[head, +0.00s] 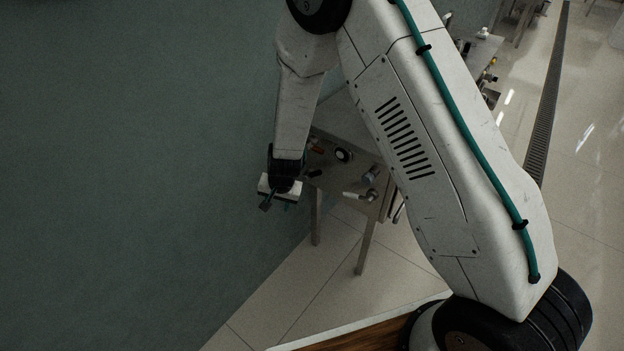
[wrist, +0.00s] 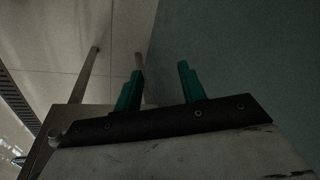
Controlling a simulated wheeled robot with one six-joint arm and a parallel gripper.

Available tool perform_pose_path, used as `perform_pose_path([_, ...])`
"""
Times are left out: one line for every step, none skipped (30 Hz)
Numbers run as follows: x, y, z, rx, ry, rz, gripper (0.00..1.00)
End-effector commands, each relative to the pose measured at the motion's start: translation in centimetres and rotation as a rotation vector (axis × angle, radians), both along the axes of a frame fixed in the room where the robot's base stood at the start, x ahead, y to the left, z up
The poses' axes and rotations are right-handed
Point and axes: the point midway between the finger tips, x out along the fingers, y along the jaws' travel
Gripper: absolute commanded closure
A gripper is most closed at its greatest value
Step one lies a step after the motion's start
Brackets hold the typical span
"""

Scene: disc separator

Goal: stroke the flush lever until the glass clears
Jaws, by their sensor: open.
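My gripper (head: 276,204) hangs in front of the dark green wall, to the left of a small table (head: 328,180). In the wrist view its two green fingers (wrist: 160,80) stand well apart with nothing between them. On the table, partly behind my arm, are a dark round piece with a pale face (head: 343,155), a grey-blue cylinder (head: 371,173) and a pale handle-like piece (head: 352,195) near the front edge. I cannot tell which of these is the flush lever or the glass. My gripper touches none of them.
The wall (head: 130,170) is close to my gripper. My own arm covers the table's right side. Table legs (head: 316,218) stand on pale floor tiles. A further bench with small items (head: 478,48) and a floor drain grating (head: 546,100) lie at the back right.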

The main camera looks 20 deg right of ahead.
Motion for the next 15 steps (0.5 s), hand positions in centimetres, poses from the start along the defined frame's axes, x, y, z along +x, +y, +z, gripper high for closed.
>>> perform_pose_path([0.8, 0.1, -3.2, -0.019, -0.035, -0.052, 0.59])
perform_pose_path([1.4, 0.1, -4.8, -0.028, -0.066, -0.086, 0.59])
perform_pose_path([2.3, 0.1, -6.8, -0.039, -0.112, -0.134, 0.59])
perform_pose_path([2.9, -0.1, -8.3, -0.051, -0.15, -0.173, 0.59])
perform_pose_path([3.4, -0.4, -9.8, -0.064, -0.188, -0.214, 0.59])
perform_pose_path([4.1, -0.9, -11.7, -0.083, -0.246, -0.27, 0.59])
perform_pose_path([4.6, -1.3, -13.0, -0.098, -0.293, -0.313, 0.59])
perform_pose_path([5.1, -1.9, -14.2, -0.115, -0.344, -0.357, 0.59])
perform_pose_path([5.6, -2.8, -15.7, -0.139, -0.419, -0.418, 0.59])
perform_pose_path([6.1, -3.6, -16.6, -0.158, -0.485, -0.465, 0.59])
perform_pose_path([6.5, -4.4, -17.2, -0.175, -0.554, -0.512, 0.59])
perform_pose_path([7.0, -5.5, -17.6, -0.197, -0.648, -0.571, 0.59])
perform_pose_path([7.4, -6.3, -17.5, -0.212, -0.718, -0.61, 0.59])
perform_pose_path([7.7, -7.0, -17.2, -0.224, -0.789, -0.65, 0.59])
perform_pose_path([8.1, -7.8, -16.5, -0.238, -0.88, -0.696, 0.59])
